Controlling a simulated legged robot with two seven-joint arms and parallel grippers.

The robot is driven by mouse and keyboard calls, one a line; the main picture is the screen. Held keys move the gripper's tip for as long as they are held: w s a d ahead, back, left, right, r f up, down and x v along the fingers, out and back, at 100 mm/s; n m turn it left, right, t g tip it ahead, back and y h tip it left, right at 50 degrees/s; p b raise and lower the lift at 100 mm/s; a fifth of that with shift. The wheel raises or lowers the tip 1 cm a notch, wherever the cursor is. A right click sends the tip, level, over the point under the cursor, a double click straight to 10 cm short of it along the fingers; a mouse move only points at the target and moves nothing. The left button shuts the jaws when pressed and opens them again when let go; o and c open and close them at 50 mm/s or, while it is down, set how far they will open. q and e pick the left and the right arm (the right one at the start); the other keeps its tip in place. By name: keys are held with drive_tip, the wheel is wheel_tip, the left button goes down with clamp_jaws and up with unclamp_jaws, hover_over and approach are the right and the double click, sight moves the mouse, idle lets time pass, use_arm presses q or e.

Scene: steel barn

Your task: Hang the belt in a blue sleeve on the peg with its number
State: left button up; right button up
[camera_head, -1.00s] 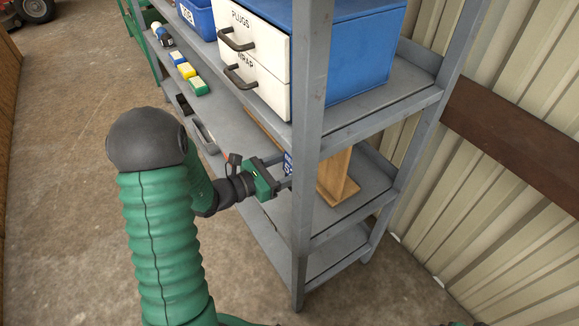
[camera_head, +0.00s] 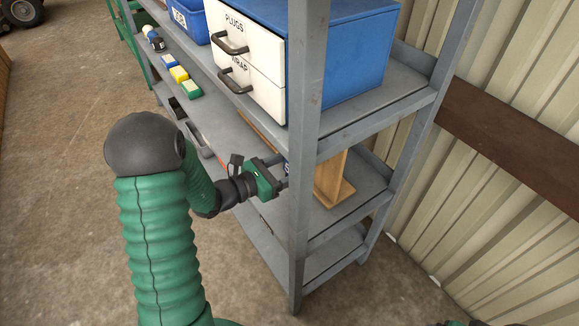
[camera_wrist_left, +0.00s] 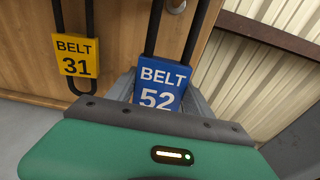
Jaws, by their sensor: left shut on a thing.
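The blue sleeve (camera_wrist_left: 158,86) reads BELT 52 in the left wrist view, and two black belt strands (camera_wrist_left: 153,28) run up from it. My left gripper (camera_head: 284,174) is shut on this sleeve at the middle shelf. In the head view the shelf's front post hides most of the sleeve. A yellow sleeve (camera_wrist_left: 77,55) reading BELT 31 hangs on its own black belt to the left, in front of a wooden board (camera_wrist_left: 120,50).
The grey shelf post (camera_head: 306,150) stands right beside my left gripper. A wooden stand (camera_head: 332,180) is behind it on the middle shelf. White drawers (camera_head: 250,65) and a blue bin (camera_head: 188,18) sit above. Yellow and green blocks (camera_head: 184,82) lie further left.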

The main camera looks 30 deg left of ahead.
use_arm(q)
drive_tip(key=shift+r+x, duration=0.15)
drive_tip(key=shift+x, duration=1.15)
drive_tip(key=shift+r+x, duration=0.2)
drive_tip(key=shift+x, duration=1.1)
drive_tip(key=shift+r, duration=0.1)
drive_tip(key=shift+f+b, duration=0.65)
drive_tip(key=shift+r, duration=0.1)
drive_tip(key=o, duration=1.5)
drive_tip(key=shift+d, duration=0.1)
